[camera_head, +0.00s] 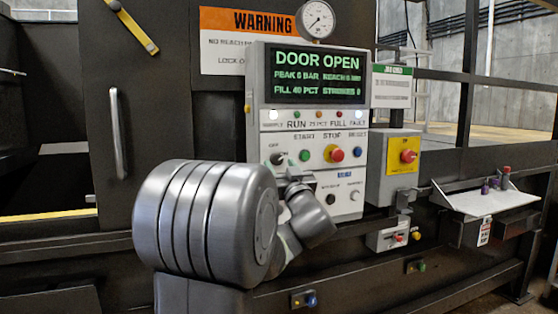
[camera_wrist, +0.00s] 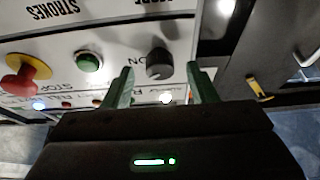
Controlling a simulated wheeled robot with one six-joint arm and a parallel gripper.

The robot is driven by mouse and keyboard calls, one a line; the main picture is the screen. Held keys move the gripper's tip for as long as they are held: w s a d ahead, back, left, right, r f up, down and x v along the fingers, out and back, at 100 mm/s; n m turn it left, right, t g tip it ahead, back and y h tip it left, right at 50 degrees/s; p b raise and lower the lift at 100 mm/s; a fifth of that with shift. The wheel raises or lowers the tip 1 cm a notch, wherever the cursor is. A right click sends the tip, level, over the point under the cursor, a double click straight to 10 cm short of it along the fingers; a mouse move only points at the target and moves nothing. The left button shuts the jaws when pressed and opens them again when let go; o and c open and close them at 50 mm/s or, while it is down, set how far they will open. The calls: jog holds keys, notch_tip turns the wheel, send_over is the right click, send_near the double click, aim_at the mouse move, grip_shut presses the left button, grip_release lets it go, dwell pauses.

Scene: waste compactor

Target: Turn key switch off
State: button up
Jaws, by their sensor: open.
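The key switch (camera_head: 277,158), a dark round knob marked OFF and ON, sits at the left of the control panel's button row, left of the green START button (camera_head: 304,155). In the wrist view, where the lettering appears upside down, the black knob (camera_wrist: 159,62) stands between the two green fingertips of my open gripper (camera_wrist: 161,76). A gap shows on each side of the knob, and I see no clear contact. The exact setting of the knob is too small to tell. In the head view my arm hides most of my gripper.
The red STOP button (camera_head: 334,153) and blue RESET button (camera_head: 356,152) sit farther right in the row. A yellow box with a red button (camera_head: 408,156) is mounted beside the panel. A display (camera_head: 318,75) above reads DOOR OPEN. A white shelf (camera_head: 488,202) juts out at right.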

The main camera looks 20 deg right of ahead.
jog(key=shift+x, duration=1)
jog(key=c, duration=1)
jog(key=shift+o, duration=0.2)
